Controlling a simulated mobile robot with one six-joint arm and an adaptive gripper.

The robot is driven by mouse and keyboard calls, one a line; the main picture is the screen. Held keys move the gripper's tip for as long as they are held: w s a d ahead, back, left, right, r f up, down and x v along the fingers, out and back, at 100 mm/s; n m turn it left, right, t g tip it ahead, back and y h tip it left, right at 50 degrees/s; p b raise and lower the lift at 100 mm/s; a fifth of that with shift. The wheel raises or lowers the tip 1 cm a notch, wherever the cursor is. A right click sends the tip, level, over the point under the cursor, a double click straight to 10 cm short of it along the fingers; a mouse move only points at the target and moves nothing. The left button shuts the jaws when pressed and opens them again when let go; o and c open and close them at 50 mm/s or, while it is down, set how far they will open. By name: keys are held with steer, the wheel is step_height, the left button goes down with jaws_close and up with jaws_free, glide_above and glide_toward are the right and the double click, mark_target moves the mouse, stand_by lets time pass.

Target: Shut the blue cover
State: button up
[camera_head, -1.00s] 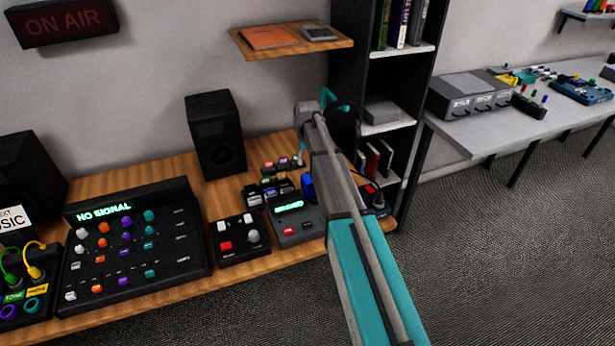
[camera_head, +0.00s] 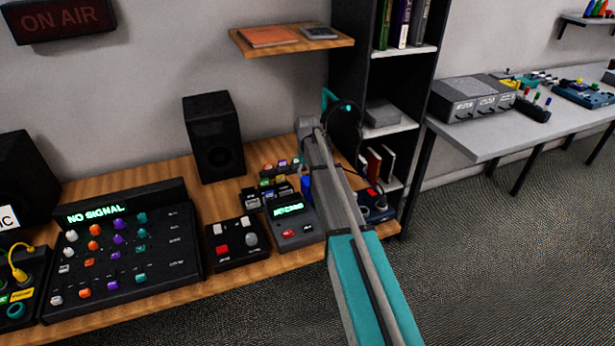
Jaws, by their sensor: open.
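A small upright blue piece (camera_head: 306,187), which looks like the blue cover, stands on the wooden desk just left of my arm. It is behind the grey device with a green display (camera_head: 290,212). My arm hides its right side, so I cannot tell what it is attached to or how far open it is. My grey and teal arm reaches from the bottom right up to the back of the desk. I cannot make out my gripper's fingers; the far end of the arm is hidden or lost against the dark shelf.
A dark blue box with a red button (camera_head: 372,193) sits right of my arm. A black button box (camera_head: 237,243), a mixer (camera_head: 128,250) and a speaker (camera_head: 214,138) are to the left. A black shelf unit (camera_head: 415,120) stands behind. Open floor lies at the right.

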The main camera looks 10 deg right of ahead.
jaws_close()
stand_by(0.4)
